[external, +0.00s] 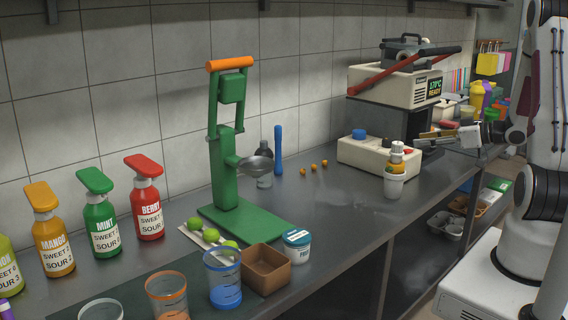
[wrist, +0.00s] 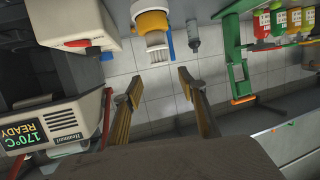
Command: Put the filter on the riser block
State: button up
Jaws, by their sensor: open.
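My gripper (external: 424,139) is at the right, level with the cream machine, its fingers pointing left. In the wrist view my gripper (wrist: 158,82) is open, with only tiled wall visible between its fingers. I cannot tell for certain which thing is the filter or the riser block.
A brown tray (external: 266,283), a blue cup (external: 224,292) and several bottles occupy the front left.

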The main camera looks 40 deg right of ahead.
jog(key=shift+v, duration=1.45)
jog(key=w+d+r+g+h, duration=0.2)
jog(key=w+r+h, duration=0.3)
jog(key=h, duration=0.1)
jog(key=s+a+r+m+g+h, duration=0.2)
jog(key=s+a+r+h, duration=0.1)
jog(key=a+r, duration=0.2)
jog(key=s+a+g+y, duration=0.4)
jog(key=s+a+y, duration=0.1)
jog(key=s+a, duration=1.2)
jog(key=a, duration=0.4)
jog(key=shift+s+a+f+m+g, duration=0.25)
jog(key=shift+f+m+g, duration=0.05)
jog(key=shift+m, duration=0.1)
